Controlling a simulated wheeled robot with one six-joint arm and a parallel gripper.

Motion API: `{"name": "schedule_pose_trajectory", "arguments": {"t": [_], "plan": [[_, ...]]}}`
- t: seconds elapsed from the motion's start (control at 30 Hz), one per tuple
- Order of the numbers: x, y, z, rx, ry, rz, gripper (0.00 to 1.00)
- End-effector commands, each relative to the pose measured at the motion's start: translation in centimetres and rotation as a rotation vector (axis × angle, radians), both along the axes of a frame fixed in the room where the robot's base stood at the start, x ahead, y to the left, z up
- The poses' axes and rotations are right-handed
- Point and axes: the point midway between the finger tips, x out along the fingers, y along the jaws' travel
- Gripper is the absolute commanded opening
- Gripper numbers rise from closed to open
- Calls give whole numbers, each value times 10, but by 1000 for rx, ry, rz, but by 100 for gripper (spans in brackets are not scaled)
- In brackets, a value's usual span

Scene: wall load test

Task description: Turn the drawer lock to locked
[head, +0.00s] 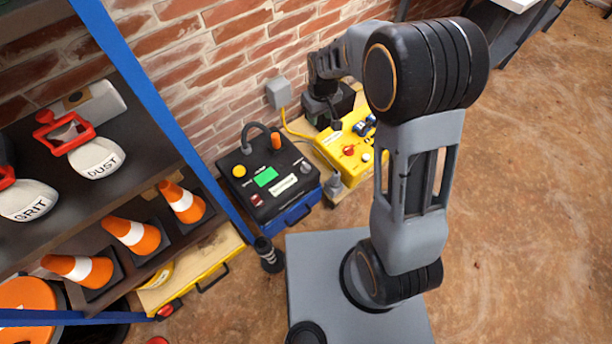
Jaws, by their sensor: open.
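A yellow drawer (200,272) with a black bar handle (213,279) sits low under the shelf at the left. A red knob-like part (169,309) shows at its near end; I cannot tell whether it is the lock or how it is turned. My gripper (327,98) hangs at the end of my arm by the brick wall, far from that drawer, over a dark box-like shape. It is open, but its fingertips are hard to make out against the dark background. No object is visible in it.
A black tester (268,172) with a green screen stands on a blue base by the wall. A yellow panel (350,145) with a red knob lies right of it. Orange cones (130,232) and labelled bags (96,158) fill the blue-framed shelf. The floor at right is clear.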

Motion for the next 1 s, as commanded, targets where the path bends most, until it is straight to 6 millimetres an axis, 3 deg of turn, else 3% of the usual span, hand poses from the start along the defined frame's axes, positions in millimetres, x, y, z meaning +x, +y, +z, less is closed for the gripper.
{"name": "schedule_pose_trajectory", "arguments": {"t": [0.03, 0.1, 0.2, 0.3, 1.0], "plan": [[9, 7, -52, -6, 23, 31, 43], [19, 15, -91, -12, 42, 68, 43], [28, 24, -136, -18, 63, 109, 43], [33, 30, -168, -21, 78, 137, 43], [36, 34, -293, -25, 93, 162, 43]]}}
